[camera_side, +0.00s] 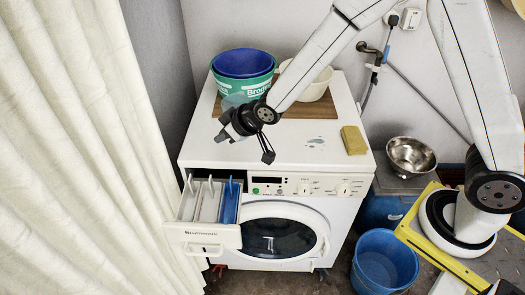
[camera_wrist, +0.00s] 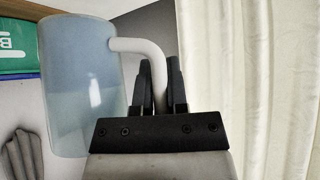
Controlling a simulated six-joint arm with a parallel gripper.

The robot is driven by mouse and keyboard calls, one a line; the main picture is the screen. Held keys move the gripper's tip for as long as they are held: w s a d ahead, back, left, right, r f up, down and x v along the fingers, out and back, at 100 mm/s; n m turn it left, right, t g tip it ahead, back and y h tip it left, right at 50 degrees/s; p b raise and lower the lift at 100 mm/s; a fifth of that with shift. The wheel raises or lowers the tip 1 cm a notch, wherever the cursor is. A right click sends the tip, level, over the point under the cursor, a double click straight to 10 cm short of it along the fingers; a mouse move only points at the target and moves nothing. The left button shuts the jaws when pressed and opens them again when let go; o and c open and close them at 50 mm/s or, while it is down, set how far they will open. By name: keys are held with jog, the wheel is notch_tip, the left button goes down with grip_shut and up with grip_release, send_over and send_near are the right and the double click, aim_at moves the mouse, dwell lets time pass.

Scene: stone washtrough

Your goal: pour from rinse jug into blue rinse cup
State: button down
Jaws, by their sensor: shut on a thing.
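The rinse jug (camera_wrist: 78,85) is a translucent pale-blue vessel with a white handle (camera_wrist: 150,50). My gripper (camera_wrist: 160,75) is shut on the handle, which passes between its two dark fingers. In the side view my gripper (camera_side: 226,128) is above the left part of the washing machine top. The jug (camera_side: 234,101) shows only faintly there, partly behind my gripper and in front of the green bucket. I cannot identify a separate blue rinse cup; a blue tub (camera_side: 244,62) sits inside the green bucket.
The green-and-white bucket (camera_side: 262,86) and a cream bowl (camera_side: 312,88) stand on a brown board (camera_side: 300,108). A yellow sponge (camera_side: 354,140) lies at the right. The drawer (camera_side: 205,235) is open, with a blue compartment. A blue bucket (camera_side: 385,285) stands on the floor.

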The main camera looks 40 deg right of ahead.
jog(key=shift+s+a+f+m+h, duration=0.55)
jog(key=shift+a+f+m, duration=0.2)
jog(key=shift+a+f, duration=1.55)
jog(key=shift+s+a+f+m+h, duration=0.65)
jog(key=shift+a+f, duration=1.35)
jog(key=shift+a, duration=0.5)
jog(key=shift+s+a+f+m+h, duration=0.5)
jog(key=shift+a+f+m, duration=0.3)
jog(key=shift+a+f, duration=1.5)
jog(key=shift+a+r, duration=0.1)
jog(key=shift+r, duration=0.05)
jog(key=shift+r+y, duration=0.3)
jog(key=shift+a+r+m+y, duration=0.25)
jog(key=shift+r+m+y, duration=0.35)
jog(key=shift+r+y, duration=0.35)
jog(key=shift+r, duration=0.15)
jog(key=shift+r+m+y, duration=0.3)
jog(key=shift+r+y, duration=0.05)
jog(key=shift+y, duration=0.2)
